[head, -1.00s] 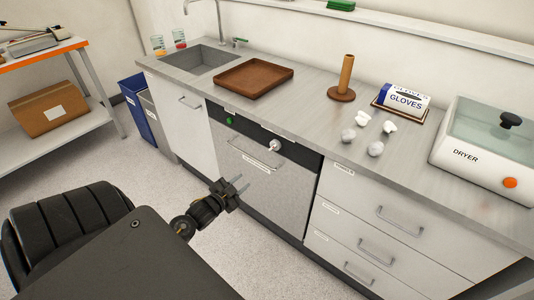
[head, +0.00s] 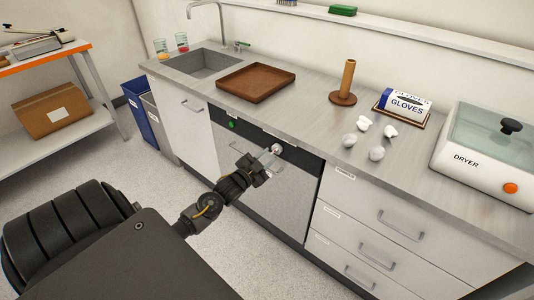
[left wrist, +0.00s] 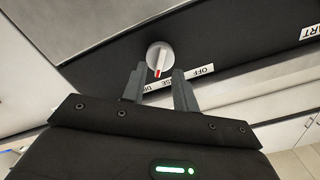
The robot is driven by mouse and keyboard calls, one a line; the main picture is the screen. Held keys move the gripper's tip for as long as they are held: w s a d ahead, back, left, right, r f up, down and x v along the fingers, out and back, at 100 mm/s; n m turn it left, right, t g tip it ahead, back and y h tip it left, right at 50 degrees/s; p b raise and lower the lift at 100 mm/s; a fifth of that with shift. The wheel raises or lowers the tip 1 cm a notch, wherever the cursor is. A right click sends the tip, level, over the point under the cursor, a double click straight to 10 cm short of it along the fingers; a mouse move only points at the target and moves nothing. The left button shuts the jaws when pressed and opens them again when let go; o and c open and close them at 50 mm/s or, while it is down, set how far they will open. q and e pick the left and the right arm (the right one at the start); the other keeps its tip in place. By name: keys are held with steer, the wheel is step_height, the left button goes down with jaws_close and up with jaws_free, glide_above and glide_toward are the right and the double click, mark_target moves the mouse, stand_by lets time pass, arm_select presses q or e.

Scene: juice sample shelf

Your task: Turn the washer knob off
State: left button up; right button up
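The washer (head: 285,190) is built in under the counter, with a black control strip along its top. Its round white knob (head: 277,149) sits on that strip and shows large in the left wrist view (left wrist: 160,57), with a red mark at the lower end of its ridge. A label reading "OFF" lies to the lower right of the knob there. My left gripper (head: 268,155) is in front of the knob. In the left wrist view its two fingers (left wrist: 158,80) are apart, with the knob just beyond and between their tips; contact cannot be told. My right gripper is not in view.
A green light or button (head: 232,124) is at the strip's left end. The washer handle (head: 240,150) is below the strip, close to my left gripper. The counter above holds a brown tray (head: 225,84), a wooden post (head: 347,80) and a dryer (head: 480,150).

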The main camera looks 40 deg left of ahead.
arm_select(q)
steer(key=shift+w, duration=0.9)
